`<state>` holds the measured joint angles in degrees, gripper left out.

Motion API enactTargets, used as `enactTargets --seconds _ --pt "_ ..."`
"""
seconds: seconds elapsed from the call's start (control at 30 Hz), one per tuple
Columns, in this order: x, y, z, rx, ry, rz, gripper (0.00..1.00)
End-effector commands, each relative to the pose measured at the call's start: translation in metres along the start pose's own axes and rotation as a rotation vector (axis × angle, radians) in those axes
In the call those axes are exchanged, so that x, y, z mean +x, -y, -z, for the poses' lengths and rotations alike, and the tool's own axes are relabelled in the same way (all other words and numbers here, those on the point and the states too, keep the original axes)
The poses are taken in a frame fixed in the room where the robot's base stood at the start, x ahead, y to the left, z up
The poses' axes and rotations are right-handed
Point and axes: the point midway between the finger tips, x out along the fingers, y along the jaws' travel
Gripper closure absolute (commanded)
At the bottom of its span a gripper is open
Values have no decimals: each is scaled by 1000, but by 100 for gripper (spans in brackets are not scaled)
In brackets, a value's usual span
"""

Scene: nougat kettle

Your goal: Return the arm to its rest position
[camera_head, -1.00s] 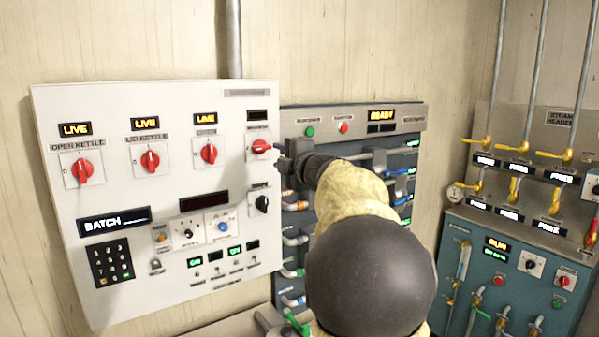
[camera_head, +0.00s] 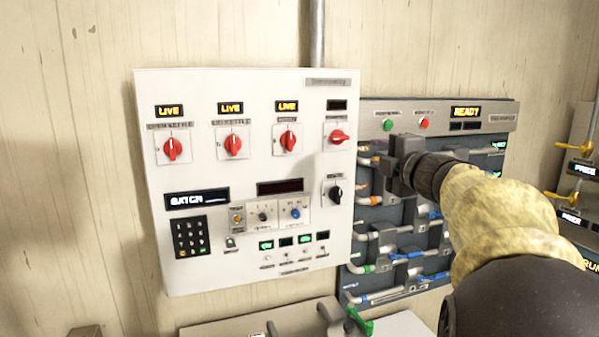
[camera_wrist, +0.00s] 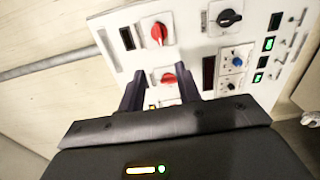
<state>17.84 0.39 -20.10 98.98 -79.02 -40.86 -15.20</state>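My arm, in a tan sleeve, reaches in from the lower right of the head view. My gripper (camera_head: 384,163) is in front of the right edge of the white control panel (camera_head: 300,90), apart from the rightmost red knob (camera_head: 338,137). In the wrist view, the two dark fingers of my gripper (camera_wrist: 162,78) stand apart with nothing held. A red knob (camera_wrist: 168,77) shows beyond the gap between them. The rightmost red knob lies sideways under a dark display; the other three knobs are upright under LIVE displays.
A blue-grey pipe panel (camera_head: 372,285) with a READY display stands right of the white panel, partly behind my arm. A counter (camera_head: 220,330) with a green-handled fitting (camera_head: 360,322) is below. Another panel with yellow valves (camera_head: 580,170) is at the far right.

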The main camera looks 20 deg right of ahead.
Motion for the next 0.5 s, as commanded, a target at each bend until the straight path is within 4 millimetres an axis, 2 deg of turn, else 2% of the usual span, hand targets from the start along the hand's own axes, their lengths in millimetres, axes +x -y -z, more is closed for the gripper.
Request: enactTargets --seconds 0.13,0.27,0.37,0.5 --pt "3 6 2 33 8 2 66" --pt "12 30 9 175 53 18 66" --pt "20 68 20 356 121 61 66" --pt "20 140 44 634 252 177 66"
